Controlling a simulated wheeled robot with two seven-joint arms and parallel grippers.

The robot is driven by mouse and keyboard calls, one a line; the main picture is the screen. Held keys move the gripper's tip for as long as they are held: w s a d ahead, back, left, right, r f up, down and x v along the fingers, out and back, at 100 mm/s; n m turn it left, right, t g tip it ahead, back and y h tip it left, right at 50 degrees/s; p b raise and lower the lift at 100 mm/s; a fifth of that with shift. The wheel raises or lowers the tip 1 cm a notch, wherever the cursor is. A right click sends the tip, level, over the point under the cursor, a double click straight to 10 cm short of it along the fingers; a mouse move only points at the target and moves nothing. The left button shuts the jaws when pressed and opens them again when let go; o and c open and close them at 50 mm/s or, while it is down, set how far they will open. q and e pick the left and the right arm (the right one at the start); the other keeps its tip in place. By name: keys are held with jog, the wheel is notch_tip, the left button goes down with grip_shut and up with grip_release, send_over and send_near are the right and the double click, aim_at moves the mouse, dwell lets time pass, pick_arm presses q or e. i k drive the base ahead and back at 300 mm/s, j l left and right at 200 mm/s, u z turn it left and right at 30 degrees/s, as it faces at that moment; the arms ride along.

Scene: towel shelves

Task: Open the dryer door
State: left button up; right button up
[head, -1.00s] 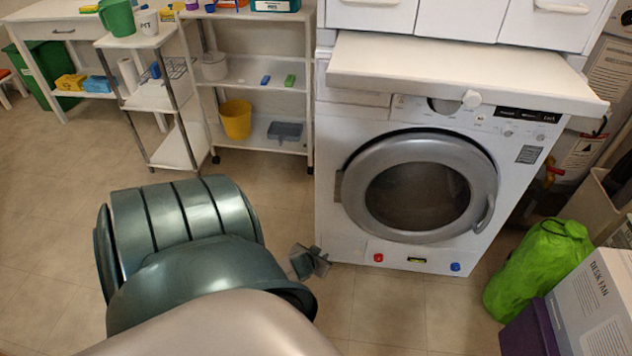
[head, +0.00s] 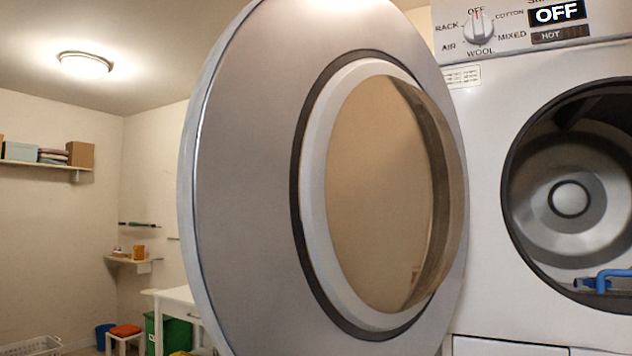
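The dryer (head: 478,200) is a white machine filling the right side of the head view. Its round grey door (head: 245,190) stands swung wide open to the left, with its inner glass (head: 380,200) facing me. The drum opening (head: 570,195) is uncovered at the right, and the metal drum shows inside. The dial (head: 480,26) points to OFF, and the display (head: 557,13) reads OFF.
At the far left are a wall shelf (head: 45,165) with boxes, a white table (head: 172,297), a green bin (head: 165,330) and a red-topped stool (head: 125,331).

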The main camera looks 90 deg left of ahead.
aim_at(254, 286)
jog(key=i+j+u, duration=0.1)
jog(key=u, duration=0.35)
jog(key=i+u, duration=0.15)
jog(key=u, duration=0.3)
jog(key=i+u, duration=0.15)
jog(key=u, duration=0.25)
jog(key=i+u, duration=0.1)
jog(key=u, duration=0.35)
jog(key=i+l+u, duration=0.15)
jog(key=u, duration=0.3)
jog(key=i+l+u, duration=0.1)
jog(key=u, duration=0.35)
jog(key=k+j, duration=0.1)
jog(key=j, duration=0.15)
